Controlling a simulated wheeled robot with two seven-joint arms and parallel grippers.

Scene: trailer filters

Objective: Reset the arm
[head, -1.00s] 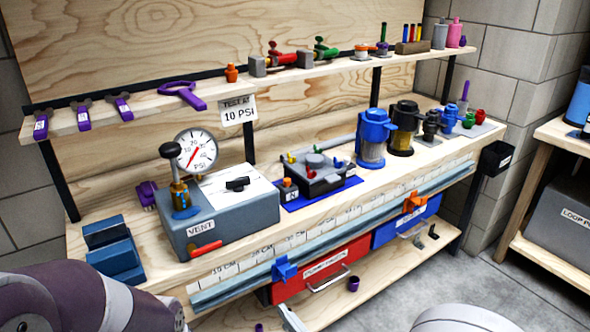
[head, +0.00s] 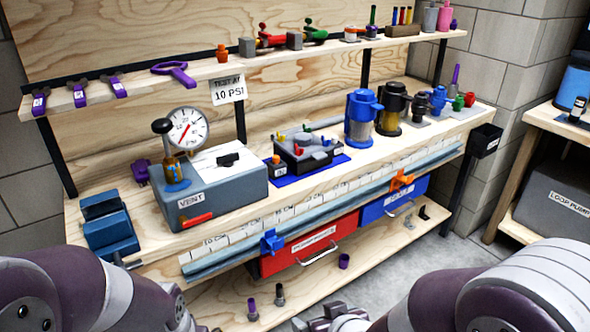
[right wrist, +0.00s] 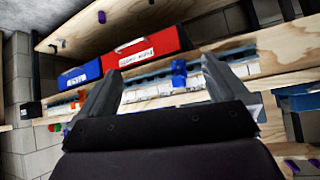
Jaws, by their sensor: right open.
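My right gripper (right wrist: 158,92) shows in the right wrist view with its two grey fingers spread wide and nothing between them. That view is turned over, and the fingers point towards the front of the workbench, with its rail and drawers beyond. In the head view my right arm (head: 480,285) fills the lower right, in front of the bench; its fingertips are not clear there. My left arm (head: 60,290) fills the lower left corner, and its gripper is outside the picture.
The workbench holds a gauge box (head: 210,190), a blue-topped filter housing (head: 362,118) and a dark-topped one (head: 393,108). A red drawer (head: 300,248) and a blue drawer (head: 375,215) sit below the rail. Purple fittings stand on the lower shelf (head: 235,300). A side table stands right.

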